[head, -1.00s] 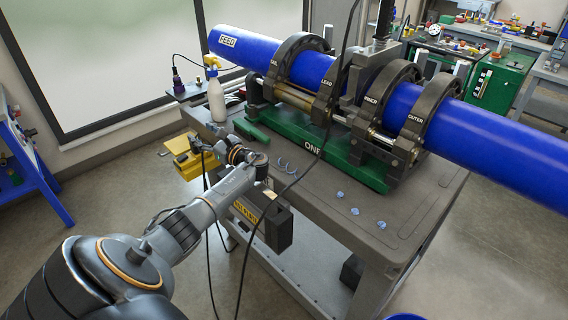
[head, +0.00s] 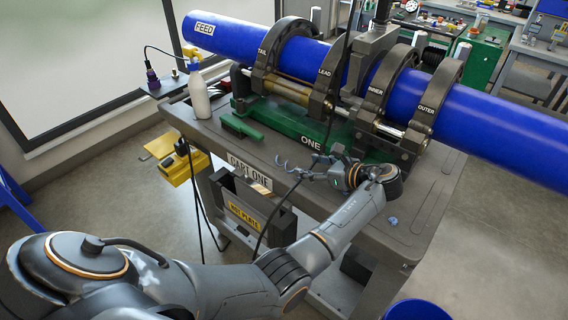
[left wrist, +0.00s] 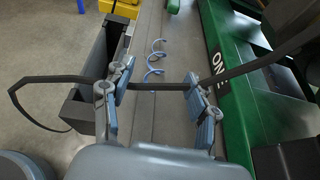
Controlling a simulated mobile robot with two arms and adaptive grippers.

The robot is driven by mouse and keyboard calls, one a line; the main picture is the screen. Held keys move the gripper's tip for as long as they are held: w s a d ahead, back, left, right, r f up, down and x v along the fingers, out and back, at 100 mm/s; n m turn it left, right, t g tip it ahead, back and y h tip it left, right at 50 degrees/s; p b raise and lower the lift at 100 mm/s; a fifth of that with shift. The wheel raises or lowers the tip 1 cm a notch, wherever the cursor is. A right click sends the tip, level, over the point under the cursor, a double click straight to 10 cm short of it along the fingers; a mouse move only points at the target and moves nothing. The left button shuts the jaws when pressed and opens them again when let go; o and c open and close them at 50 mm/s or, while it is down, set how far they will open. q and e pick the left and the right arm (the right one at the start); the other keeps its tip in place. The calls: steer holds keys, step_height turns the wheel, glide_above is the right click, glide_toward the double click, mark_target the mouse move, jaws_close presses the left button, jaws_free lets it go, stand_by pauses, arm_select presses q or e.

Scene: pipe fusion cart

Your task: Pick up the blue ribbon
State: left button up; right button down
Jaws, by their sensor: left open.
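The blue ribbon (head: 292,166) is a thin, pale blue coil lying on the grey cart top, in front of the green base. In the left wrist view the ribbon (left wrist: 155,58) lies just beyond my open fingers, between their lines and apart from them. My left gripper (head: 326,170) is low over the cart top, to the right of the ribbon and pointing at it. In the left wrist view the gripper (left wrist: 158,74) is open with no ribbon in it. A black cable (left wrist: 160,87) runs across between the fingers. My right gripper is not in view.
The green machine base (head: 270,135) carries clamps and a long blue pipe (head: 235,38). A white bottle (head: 199,95) stands at the cart's left. A dark box marked hot plate (head: 247,215) hangs at the front edge. A small blue scrap (head: 392,221) lies right. A blue bucket (head: 418,310) is below.

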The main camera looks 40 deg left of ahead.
mark_target(284, 160)
arm_select(q)
steer(key=x, duration=1.2)
steer(key=shift+a+f+p, duration=0.15)
steer(key=shift+a+p, duration=0.2)
steer(key=shift+p, duration=0.05)
steer(key=c, duration=0.8)
